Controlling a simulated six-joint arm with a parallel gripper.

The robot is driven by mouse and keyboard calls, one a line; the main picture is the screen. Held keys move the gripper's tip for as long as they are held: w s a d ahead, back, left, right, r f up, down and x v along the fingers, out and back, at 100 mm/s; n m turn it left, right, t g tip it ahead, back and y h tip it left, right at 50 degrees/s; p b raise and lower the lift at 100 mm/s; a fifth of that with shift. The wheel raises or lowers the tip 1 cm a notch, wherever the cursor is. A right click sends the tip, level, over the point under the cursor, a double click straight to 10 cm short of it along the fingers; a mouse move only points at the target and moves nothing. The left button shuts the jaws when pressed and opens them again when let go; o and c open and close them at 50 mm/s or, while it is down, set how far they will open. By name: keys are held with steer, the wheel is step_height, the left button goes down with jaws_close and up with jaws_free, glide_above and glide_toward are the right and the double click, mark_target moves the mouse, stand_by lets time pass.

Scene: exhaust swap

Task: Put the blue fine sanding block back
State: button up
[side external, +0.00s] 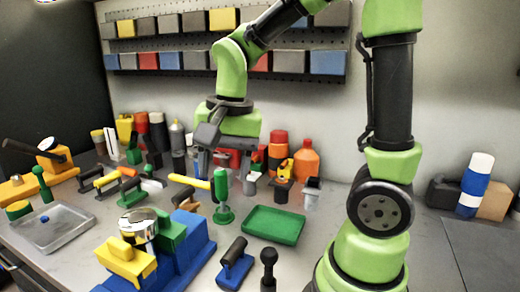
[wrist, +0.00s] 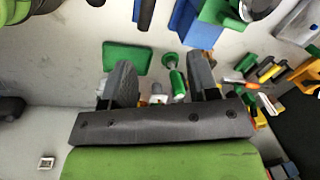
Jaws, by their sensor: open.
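A blue block with a black handle, which looks like the blue fine sanding block (side external: 236,268), rests on the bench at the front, between the blue vise and my arm's base. In the wrist view only part of it shows at the top edge, mostly its black handle (wrist: 146,12). My gripper (side external: 212,166) hangs over the back middle of the bench, well behind the block and apart from it. Its fingers are spread with nothing held between them, as the wrist view also shows (wrist: 160,72). I cannot tell which spot is the block's own place.
A green tray (side external: 273,225) lies right of a green-handled stand (side external: 222,195). A blue vise (side external: 190,240) holds a silver cylinder (side external: 138,224). A grey tray (side external: 52,228) and several handled blocks (side external: 104,181) stand left. Bottles and cans line the back; bins hang on the wall.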

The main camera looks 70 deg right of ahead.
steer(key=s+a+r+n+t+y, duration=0.1)
steer(key=s+a+r+n+t, duration=0.2)
steer(key=s+r+n+t, duration=0.2)
steer(key=shift+s+a+r+n+t, duration=0.35)
steer(key=shift+s+r+n, duration=0.3)
steer(key=shift+s+n, duration=1.2)
